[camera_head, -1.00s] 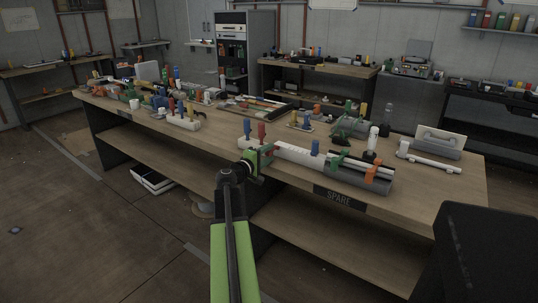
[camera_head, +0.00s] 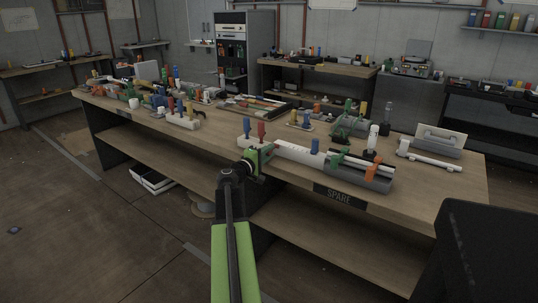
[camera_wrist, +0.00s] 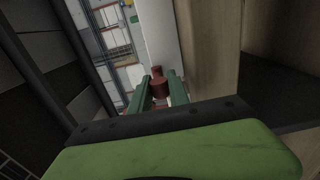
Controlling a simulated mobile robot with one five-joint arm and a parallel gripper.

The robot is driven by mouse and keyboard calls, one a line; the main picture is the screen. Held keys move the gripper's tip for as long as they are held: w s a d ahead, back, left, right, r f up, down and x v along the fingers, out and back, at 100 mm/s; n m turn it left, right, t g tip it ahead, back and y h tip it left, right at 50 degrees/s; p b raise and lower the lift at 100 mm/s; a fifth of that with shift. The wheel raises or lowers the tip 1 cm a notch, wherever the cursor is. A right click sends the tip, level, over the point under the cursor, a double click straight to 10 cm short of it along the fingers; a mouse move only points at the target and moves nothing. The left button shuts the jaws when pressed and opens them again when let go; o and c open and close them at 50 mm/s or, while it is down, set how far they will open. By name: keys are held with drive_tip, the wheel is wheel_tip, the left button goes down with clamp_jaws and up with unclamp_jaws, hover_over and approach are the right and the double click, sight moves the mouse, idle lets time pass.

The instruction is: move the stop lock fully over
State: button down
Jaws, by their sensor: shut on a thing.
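My gripper (camera_head: 262,156) is at the left end of the long white and grey device (camera_head: 300,153) on the front edge of the bench. In the wrist view its two green fingers (camera_wrist: 160,92) are shut around a dark red knob (camera_wrist: 158,80), which appears to be the stop lock. The knob stands beside a pale flat bar (camera_wrist: 160,35). The fingers hide part of it. In the head view the gripped knob cannot be made out behind the gripper. A blue peg (camera_head: 246,127) and a red peg (camera_head: 261,131) stand upright just behind my gripper.
A second blue peg (camera_head: 315,146), a green part (camera_head: 340,158) and an orange part (camera_head: 371,171) sit farther right on the device. A SPARE label (camera_head: 339,197) is on the bench edge. Other fixtures crowd the bench behind. The floor at left is mostly clear.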

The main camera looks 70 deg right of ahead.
drive_tip(key=shift+f+h+b, duration=0.4)
drive_tip(key=shift+f+b, duration=0.15)
drive_tip(key=shift+b, duration=0.3)
drive_tip(key=shift+r, duration=0.25)
drive_tip(key=c, duration=1.3)
unclamp_jaws()
